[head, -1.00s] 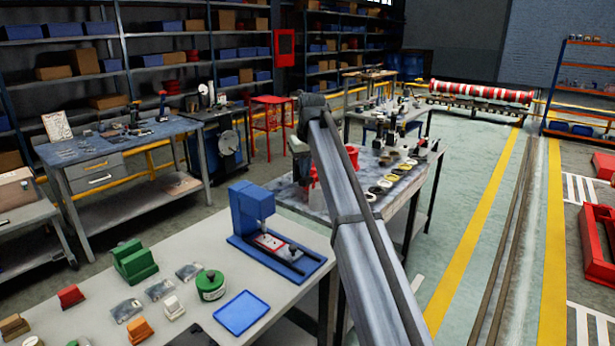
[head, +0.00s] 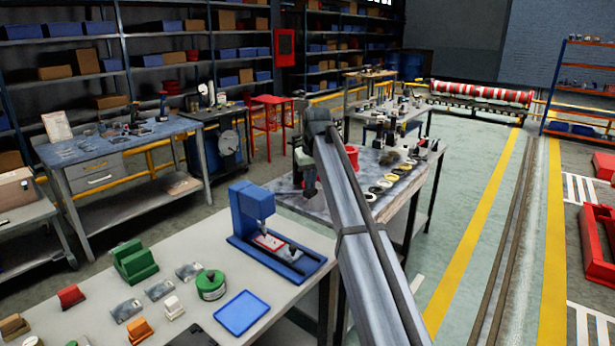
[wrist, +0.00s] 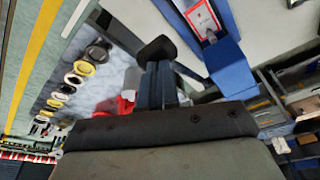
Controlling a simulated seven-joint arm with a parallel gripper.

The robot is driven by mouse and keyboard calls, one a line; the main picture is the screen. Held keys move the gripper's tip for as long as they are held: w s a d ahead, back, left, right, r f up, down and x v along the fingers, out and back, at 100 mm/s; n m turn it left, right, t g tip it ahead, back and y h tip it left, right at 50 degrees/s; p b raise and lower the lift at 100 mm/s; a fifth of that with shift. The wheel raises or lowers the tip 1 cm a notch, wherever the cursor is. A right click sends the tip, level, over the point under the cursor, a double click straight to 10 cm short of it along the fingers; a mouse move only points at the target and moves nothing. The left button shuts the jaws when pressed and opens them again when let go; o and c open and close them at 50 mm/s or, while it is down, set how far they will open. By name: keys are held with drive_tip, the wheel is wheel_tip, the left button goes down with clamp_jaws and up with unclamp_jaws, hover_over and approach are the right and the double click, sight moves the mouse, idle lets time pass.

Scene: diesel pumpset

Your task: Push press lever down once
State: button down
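The blue press (head: 252,212) stands on the near pale workbench, with a red-edged white card (head: 270,241) on its base. Its blue body also shows at the top right of the wrist view (wrist: 228,68). I cannot make out a separate lever on it with certainty. My gripper (head: 308,188) hangs to the right of the press and behind it in the head view, apart from it, seen against the second table. In the wrist view my gripper's dark fingers (wrist: 162,78) show with nothing clearly between them. Whether they are open or shut is unclear.
The near workbench (head: 205,255) holds a green block (head: 133,262), a green tin (head: 210,285), a blue tray (head: 242,312) and several small parts. The second table (head: 385,212) carries rings, bottles and a red container (head: 351,157). Green floor lies clear to the right.

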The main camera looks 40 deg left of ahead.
drive_tip(key=shift+d+f, duration=0.3)
drive_tip(key=shift+f, duration=0.35)
drive_tip(key=shift+d+f, duration=0.1)
drive_tip(key=f, duration=0.2)
drive_tip(key=d+f, duration=0.1)
drive_tip(key=f, duration=0.1)
drive_tip(key=shift+f, duration=0.2)
idle(0.7)
drive_tip(key=shift+r, duration=0.1)
wheel_tip(320, 180, up, 17)
drive_tip(key=a, duration=0.2)
idle(1.8)
idle(0.4)
